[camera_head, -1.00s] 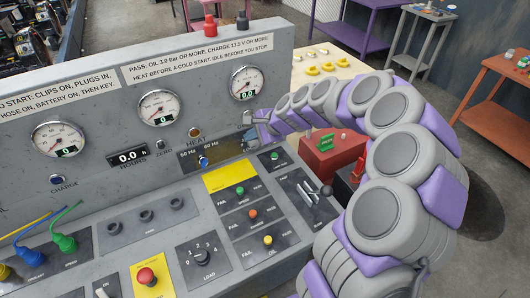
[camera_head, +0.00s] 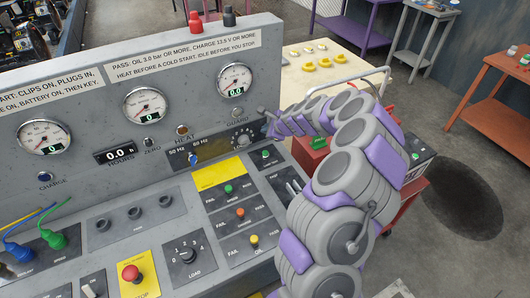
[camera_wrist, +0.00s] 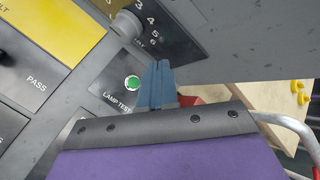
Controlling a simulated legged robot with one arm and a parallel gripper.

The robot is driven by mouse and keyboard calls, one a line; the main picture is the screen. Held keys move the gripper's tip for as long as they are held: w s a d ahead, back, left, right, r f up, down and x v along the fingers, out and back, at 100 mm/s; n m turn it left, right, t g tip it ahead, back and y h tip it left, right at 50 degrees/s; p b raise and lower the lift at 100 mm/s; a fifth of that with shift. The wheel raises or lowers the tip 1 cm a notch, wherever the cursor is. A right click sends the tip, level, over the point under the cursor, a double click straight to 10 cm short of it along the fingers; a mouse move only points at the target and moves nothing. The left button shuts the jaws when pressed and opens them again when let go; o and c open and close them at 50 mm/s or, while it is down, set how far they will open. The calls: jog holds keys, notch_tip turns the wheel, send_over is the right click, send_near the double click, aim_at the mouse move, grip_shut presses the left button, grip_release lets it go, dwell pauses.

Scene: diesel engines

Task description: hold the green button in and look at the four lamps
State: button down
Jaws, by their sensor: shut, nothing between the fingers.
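The green button labelled LAMP TEST (camera_wrist: 132,83) is in the wrist view, just left of my fingers; it also shows in the head view (camera_head: 266,153). My gripper (camera_wrist: 160,66) has its blue fingers shut and empty. The fingertips appear beside the button, not over its cap; their height above the panel is unclear. In the head view my gripper is mostly hidden by my arm. An amber lamp (camera_head: 182,130) marked HEAT and a blue lamp (camera_head: 46,176) marked CHARGE look unlit. I cannot tell which other lamps belong to the four.
A numbered knob (camera_wrist: 127,24) sits close above the button in the wrist view. PASS/FAIL rows with green (camera_head: 228,188), orange (camera_head: 240,212) and yellow (camera_head: 255,238) caps lie below it in the head view. A red emergency stop (camera_head: 131,273) is at the lower left.

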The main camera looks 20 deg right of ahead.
jog(key=shift+f, duration=0.1)
jog(key=b, duration=0.7)
send_over(266, 154)
notch_tip(266, 154, down, 7)
jog(key=shift+d+r, duration=0.15)
jog(key=shift+f, duration=0.95)
jog(key=shift+f, duration=0.2)
dwell(0.7)
jog(key=shift+f, duration=0.1)
jog(key=shift+f+b, duration=0.4)
jog(key=shift+f, duration=0.2)
dwell(1.2)
